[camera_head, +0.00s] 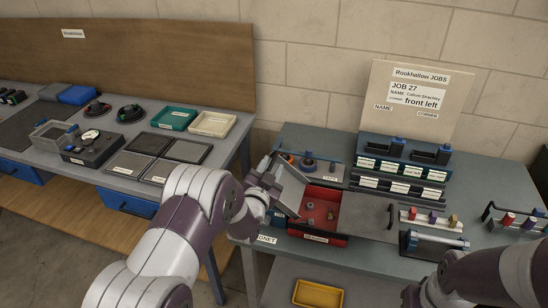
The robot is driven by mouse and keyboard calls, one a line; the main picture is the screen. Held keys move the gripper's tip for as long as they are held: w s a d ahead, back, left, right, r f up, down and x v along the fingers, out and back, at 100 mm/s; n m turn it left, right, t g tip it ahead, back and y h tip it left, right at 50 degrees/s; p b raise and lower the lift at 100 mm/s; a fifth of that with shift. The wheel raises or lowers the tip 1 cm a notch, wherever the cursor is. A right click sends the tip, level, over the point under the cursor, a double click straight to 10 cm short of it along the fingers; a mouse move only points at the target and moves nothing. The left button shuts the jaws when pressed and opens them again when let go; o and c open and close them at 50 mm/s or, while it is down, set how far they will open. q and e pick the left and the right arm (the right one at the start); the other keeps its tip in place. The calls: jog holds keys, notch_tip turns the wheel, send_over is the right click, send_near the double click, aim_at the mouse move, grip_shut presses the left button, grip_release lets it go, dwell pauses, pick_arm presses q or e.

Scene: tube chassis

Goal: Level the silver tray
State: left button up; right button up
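The silver tray (292,187) is a flat grey metal piece at the middle of the head view. It is steeply tilted, with its left edge high and its right edge low over the left side of a red box (318,238). My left gripper (268,180) is at the tray's raised left edge and appears shut on it; the fingertips are partly hidden. A few small parts (331,213) lie in the red box. My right arm enters at the lower right; its gripper (412,295) is dark, at the bottom edge, and its fingers are not clear.
A grey plate (366,214) lies right of the red box. Racks with labelled slots (400,170), a job sign (415,95) and a rod stand (436,240) crowd the right table. A yellow bin (318,293) sits below. The left bench holds green (174,118) and cream trays (213,124).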

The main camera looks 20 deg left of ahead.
aim_at(278, 152)
pick_arm(q)
jog(key=shift+w+r, duration=0.2)
jog(key=shift+w, duration=1)
jog(key=shift+w+f, duration=0.15)
jog(key=shift+w, duration=0.15)
jog(key=shift+s, duration=0.1)
grip_shut()
